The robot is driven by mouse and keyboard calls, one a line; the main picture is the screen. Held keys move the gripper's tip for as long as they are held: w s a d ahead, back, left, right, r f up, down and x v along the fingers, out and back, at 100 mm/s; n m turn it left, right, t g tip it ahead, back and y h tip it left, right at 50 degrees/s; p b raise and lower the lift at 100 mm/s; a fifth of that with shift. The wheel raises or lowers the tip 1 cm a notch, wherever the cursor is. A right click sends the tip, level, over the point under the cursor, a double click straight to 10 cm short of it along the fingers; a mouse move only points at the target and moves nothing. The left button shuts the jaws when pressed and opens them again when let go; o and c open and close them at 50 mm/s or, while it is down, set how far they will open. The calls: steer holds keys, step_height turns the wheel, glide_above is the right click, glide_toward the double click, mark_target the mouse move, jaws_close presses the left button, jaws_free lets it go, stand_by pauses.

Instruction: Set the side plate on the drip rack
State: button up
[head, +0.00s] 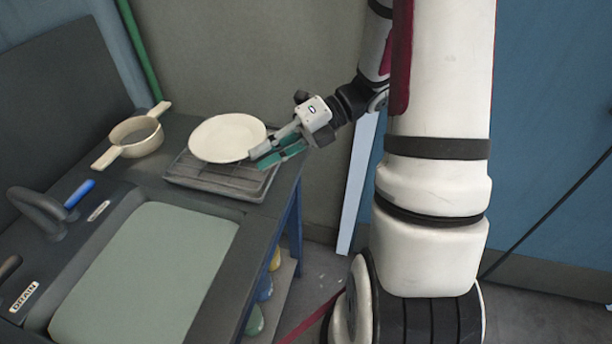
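The side plate (227,137) is a round cream-white plate over the back part of the drip rack, face up. I cannot tell whether it rests fully on the rack. The drip rack (215,181) is a dark wire grid in a grey tray on the counter; the plate hides its back part. My gripper (272,153) is at the plate's right rim, above the rack's right side. Its two fingers, with teal pads, are spread apart. One fingertip overlaps the plate's edge in this view; contact is unclear.
A cream two-handled pot (135,137) stands left of the plate. A sink with a pale green basin (150,270) and a dark faucet (40,208) lies in front. A blue-handled item (80,193) is by the faucet. The counter's right edge is close to the rack.

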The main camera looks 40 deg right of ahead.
steer(key=s+a+r+n+g+h, duration=0.2)
steer(key=s+a+r+n+h, duration=0.2)
steer(key=s+n, duration=0.5)
steer(key=s+a+r+n+g+h, duration=0.3)
steer(key=s+n+h, duration=0.15)
steer(key=n, duration=0.95)
steer(key=s+d+r+n+t+h, duration=0.2)
steer(key=s+r+n+t+h, duration=0.1)
steer(key=n, duration=1)
steer(key=shift+s+d+n+t+h, duration=0.3)
steer(key=shift+s+t+h, duration=0.3)
steer(key=shift+s+h, duration=0.35)
steer(key=shift+w, duration=0.15)
step_height(320, 180, up, 6)
steer(key=t+p, duration=0.1)
steer(key=p, duration=0.4)
steer(key=shift+r, duration=0.2)
